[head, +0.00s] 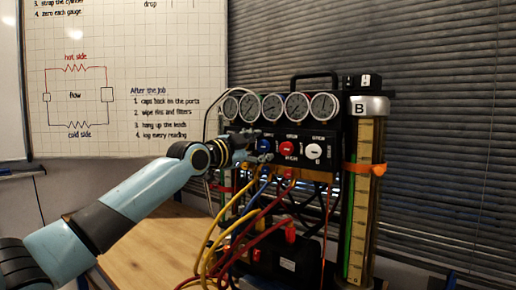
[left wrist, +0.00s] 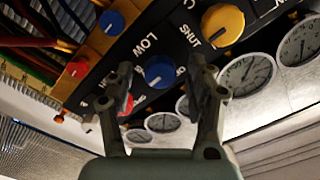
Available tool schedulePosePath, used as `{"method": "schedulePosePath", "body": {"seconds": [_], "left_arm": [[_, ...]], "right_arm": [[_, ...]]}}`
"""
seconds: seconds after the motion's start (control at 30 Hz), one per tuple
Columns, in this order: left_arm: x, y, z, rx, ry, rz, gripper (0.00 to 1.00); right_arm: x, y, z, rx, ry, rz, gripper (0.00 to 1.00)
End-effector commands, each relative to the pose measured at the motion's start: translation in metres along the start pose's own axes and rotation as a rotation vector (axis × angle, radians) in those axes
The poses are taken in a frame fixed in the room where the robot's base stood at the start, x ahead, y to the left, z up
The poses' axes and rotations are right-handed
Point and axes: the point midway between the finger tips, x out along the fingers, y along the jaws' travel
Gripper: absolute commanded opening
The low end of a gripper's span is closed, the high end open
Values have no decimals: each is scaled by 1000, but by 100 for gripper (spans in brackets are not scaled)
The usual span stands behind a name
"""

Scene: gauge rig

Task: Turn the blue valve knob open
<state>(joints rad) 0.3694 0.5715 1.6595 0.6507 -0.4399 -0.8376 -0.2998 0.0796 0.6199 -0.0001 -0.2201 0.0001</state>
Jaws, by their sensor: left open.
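The blue valve knob (left wrist: 159,71) sits on the black panel beside the word LOW in the left wrist view. My left gripper (left wrist: 160,77) is open, with one finger on each side of this knob in that view. I cannot tell whether the fingers touch it. In the head view my left gripper (head: 258,151) is at the left part of the panel, by the blue knob (head: 266,144), and partly covers that area. My right gripper is not in view.
A red knob (head: 287,148) and a white knob (head: 314,151) are to the right. Several gauges (head: 273,107) stand above. Yellow hoses (head: 213,240) hang below the arm. A smaller blue knob (left wrist: 111,22) and a yellow knob (left wrist: 222,25) are close. A cylinder (head: 365,190) stands at right.

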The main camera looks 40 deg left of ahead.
Motion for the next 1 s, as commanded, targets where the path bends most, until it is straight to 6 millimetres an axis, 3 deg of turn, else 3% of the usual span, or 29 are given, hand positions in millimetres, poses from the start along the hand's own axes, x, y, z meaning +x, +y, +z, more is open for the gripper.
{"method": "schedulePosePath", "body": {"seconds": [0.07, 0.5, 1.0], "left_arm": [[0, 0, 0, 0, 0, 0, 55], [0, 0, 0, 1, -1, 0, 0], [0, -1, -1, -145, 0, 0, 0]], "right_arm": [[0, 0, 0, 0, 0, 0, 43], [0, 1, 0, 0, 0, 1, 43], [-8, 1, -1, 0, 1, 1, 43]]}}
